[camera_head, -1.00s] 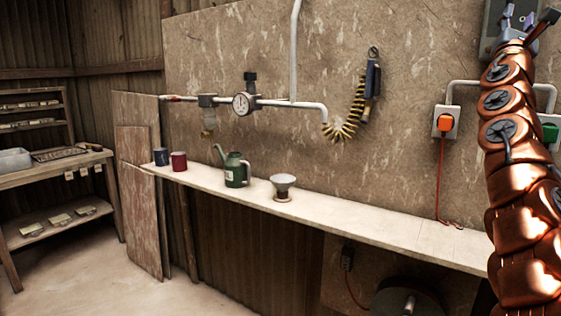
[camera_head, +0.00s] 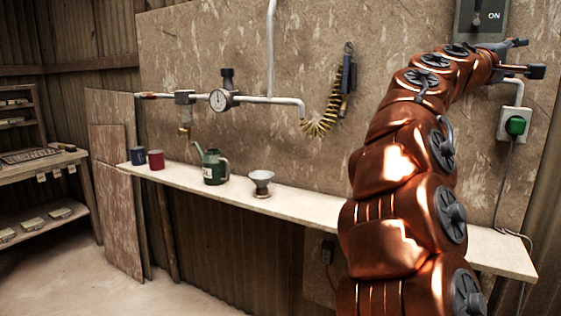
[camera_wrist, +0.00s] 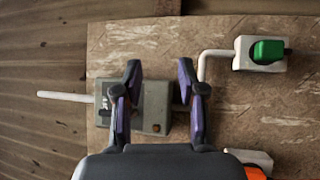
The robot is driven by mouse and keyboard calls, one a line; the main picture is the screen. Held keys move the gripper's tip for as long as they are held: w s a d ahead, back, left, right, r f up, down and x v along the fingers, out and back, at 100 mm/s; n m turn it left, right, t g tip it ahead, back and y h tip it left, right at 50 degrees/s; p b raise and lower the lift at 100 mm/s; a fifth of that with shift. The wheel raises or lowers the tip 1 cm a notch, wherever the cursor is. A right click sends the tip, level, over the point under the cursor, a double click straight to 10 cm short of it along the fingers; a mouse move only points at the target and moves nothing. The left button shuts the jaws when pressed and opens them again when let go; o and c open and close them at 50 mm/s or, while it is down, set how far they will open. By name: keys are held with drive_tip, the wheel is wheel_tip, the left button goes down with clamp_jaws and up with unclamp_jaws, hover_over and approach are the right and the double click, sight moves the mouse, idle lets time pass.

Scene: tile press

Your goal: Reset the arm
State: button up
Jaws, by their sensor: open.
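My copper-coloured arm (camera_head: 395,200) rises from the bottom right of the head view and bends to the right at its top. My gripper (camera_head: 526,57) is at the upper right, in front of the wall board. In the wrist view, my gripper (camera_wrist: 160,72) has its two fingers apart, with nothing held between them. A grey switch box (camera_wrist: 152,105) lies beyond the fingers and is partly hidden by them.
A green plug (camera_head: 516,125) sits in a socket below my gripper. A narrow shelf (camera_head: 310,205) carries a green watering can (camera_head: 214,166), a funnel (camera_head: 261,181), a red mug (camera_head: 156,160) and a blue mug (camera_head: 138,156). A pipe with a gauge (camera_head: 221,100) and a coiled hose (camera_head: 325,118) are on the wall.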

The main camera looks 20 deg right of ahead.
drive_tip(key=a+f+m+t+y, duration=0.1)
drive_tip(key=a+f+y, duration=0.3)
drive_tip(key=a+f, duration=0.65)
drive_tip(key=s+a+f+y, duration=0.1)
drive_tip(key=a+f+y, duration=0.4)
drive_tip(key=f, duration=1.1)
drive_tip(key=a+f+m+t+y, duration=0.1)
drive_tip(key=a+f+y, duration=0.3)
drive_tip(key=a+f, duration=0.65)
drive_tip(key=s+a+f+n+g+y, duration=0.15)
drive_tip(key=s+a+f+y, duration=0.25)
drive_tip(key=s+a+f, duration=0.65)
drive_tip(key=s+a+f+n+g+y, duration=0.1)
drive_tip(key=s+a+f+g+y, duration=0.2)
drive_tip(key=s+a+f, duration=0.75)
drive_tip(key=w+a+r+p, duration=0.1)
drive_tip(key=w+r+p, duration=0.1)
drive_tip(key=r+p, duration=0.7)
drive_tip(key=w+a+r+t+p, duration=0.1)
drive_tip(key=w+a+r+p, duration=0.1)
drive_tip(key=r+p, duration=0.7)
wheel_tip(320, 180, up, 4)
drive_tip(key=shift+w+f, duration=0.25)
drive_tip(key=shift+w, duration=0.05)
drive_tip(key=shift+a, duration=0.1)
